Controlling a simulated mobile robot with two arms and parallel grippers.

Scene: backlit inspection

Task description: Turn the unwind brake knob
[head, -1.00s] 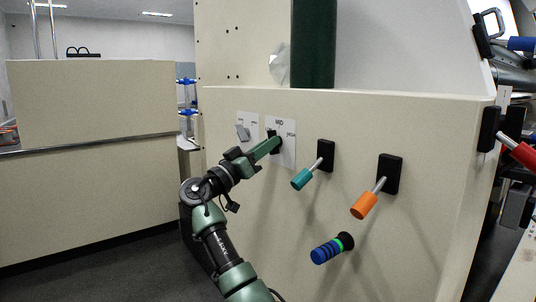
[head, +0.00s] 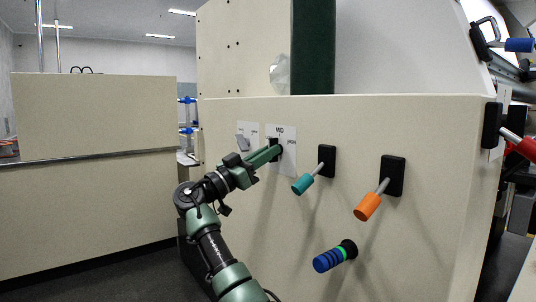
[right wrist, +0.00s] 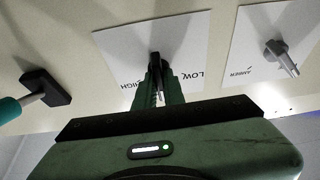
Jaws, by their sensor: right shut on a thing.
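A black knob (head: 274,143) sits on a white plate (head: 289,158) marked MID at the top, on the beige machine panel. In the right wrist view the knob (right wrist: 154,60) stands out from the plate, with LOW and HIGH printed upside down on either side. My right gripper (head: 270,154) is shut on this knob; its green fingers (right wrist: 160,84) hide much of it. The knob's exact angle is hard to tell. My left gripper is not in view.
A grey switch (head: 243,142) on a second plate is close left. To the right are a teal-handled lever (head: 303,184), an orange-handled lever (head: 368,206) and a blue knob with a green ring (head: 330,258). A low beige wall (head: 90,205) stands at left.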

